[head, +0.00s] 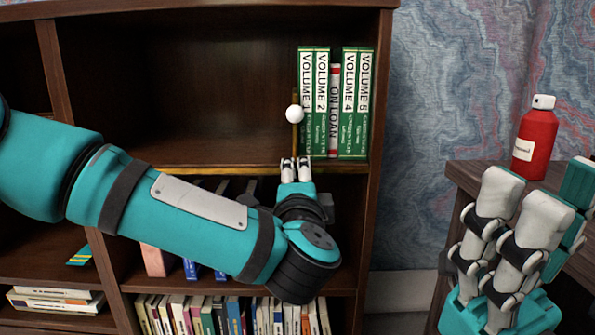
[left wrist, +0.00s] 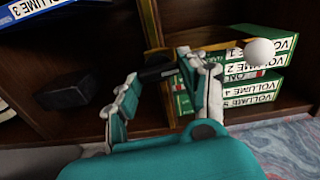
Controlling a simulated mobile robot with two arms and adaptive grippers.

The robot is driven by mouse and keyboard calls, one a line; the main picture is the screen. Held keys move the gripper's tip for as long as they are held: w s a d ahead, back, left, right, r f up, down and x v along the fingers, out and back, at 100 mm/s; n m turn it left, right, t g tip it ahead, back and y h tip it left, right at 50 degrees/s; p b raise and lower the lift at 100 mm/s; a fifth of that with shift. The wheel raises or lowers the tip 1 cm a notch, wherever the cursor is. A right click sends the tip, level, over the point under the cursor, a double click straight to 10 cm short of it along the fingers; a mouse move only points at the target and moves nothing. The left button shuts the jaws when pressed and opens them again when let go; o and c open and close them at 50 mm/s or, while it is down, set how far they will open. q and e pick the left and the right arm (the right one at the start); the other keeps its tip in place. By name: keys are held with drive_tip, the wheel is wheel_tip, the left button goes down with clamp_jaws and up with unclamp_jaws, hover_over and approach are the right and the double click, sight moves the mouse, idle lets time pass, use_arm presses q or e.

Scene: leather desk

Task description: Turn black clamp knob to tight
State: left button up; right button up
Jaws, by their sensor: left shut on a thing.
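The black clamp knob shows in the left wrist view (left wrist: 158,73) as a dark cylinder at the brass-coloured shelf edge, between my left gripper's fingers. My left gripper (head: 296,163) is shut on it, its fingers pointing up at the shelf edge; it also shows in the left wrist view (left wrist: 160,92). In the head view the knob is hidden. A thin brass upright with a white ball (head: 294,114) rises just above, beside the green volumes (head: 321,105). The knob's turn angle cannot be read. My right gripper (head: 540,205) is at the lower right, empty, its fingers apart.
A red loan marker (head: 334,110) stands among the green volumes. Left of the white ball the shelf is empty. Several books (head: 180,315) fill the lower shelf. A red bottle (head: 536,138) stands on a dark wooden desk (head: 465,177) near my right gripper.

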use_arm(q)
drive_tip(key=shift+d+m, duration=0.1)
drive_tip(key=shift+m, duration=0.2)
drive_tip(key=o, duration=1.2)
drive_tip(key=s, duration=1.2)
